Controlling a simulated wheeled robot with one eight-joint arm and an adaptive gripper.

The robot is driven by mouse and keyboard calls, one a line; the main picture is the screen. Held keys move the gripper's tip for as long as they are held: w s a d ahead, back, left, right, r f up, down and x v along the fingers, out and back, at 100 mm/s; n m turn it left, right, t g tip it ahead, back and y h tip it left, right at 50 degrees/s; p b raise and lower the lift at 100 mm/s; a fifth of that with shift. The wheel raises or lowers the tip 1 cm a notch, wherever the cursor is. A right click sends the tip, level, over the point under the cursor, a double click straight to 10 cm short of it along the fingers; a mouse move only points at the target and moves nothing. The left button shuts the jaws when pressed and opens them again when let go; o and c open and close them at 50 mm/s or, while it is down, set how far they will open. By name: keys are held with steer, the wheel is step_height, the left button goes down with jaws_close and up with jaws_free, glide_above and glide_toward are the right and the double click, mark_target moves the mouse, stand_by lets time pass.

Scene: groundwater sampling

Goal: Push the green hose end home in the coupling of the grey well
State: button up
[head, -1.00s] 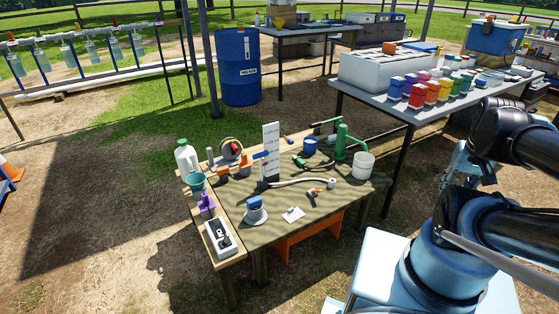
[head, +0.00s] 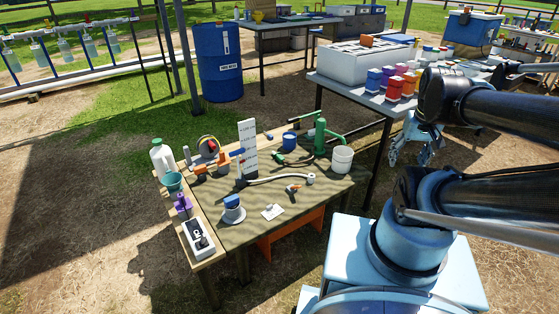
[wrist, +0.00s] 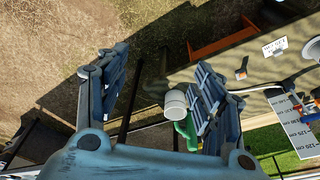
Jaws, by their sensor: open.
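My gripper (head: 410,145) is beside the right side of the workbench in the head view, partly behind my arm. A green hand pump (head: 320,135) stands at the back right of the bench. A dark hose with a green end (head: 280,158) lies to its left; how its end sits is too small to tell. A round grey fitting with a blue top (head: 233,210) stands at the front left; I cannot tell which item is the grey well's coupling.
A white bucket (head: 342,158) stands at the bench's right edge, near my right finger in the wrist view (wrist: 175,105). The front right is clear.

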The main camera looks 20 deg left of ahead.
steer(key=w+a+r+n, duration=0.1)
steer(key=w+a+r, duration=0.1)
steer(key=w+a, duration=0.35)
steer(key=w+a+r+n, duration=0.1)
steer(key=w+a+n, duration=0.1)
steer(key=w, duration=0.6)
steer(key=n+y, duration=0.3)
steer(key=n, duration=0.3)
glide_above(279, 156)
steer(key=s+d, duration=0.4)
steer(key=d, duration=0.1)
step_height(279, 156, down, 22)
steer(key=shift+w+x, duration=0.15)
steer(key=shift+x, duration=3.95)
steer(key=shift+w+x, duration=0.15)
steer(key=shift+x, duration=4)
steer(key=shift+r, duration=0.1)
steer(key=c, duration=1.1)
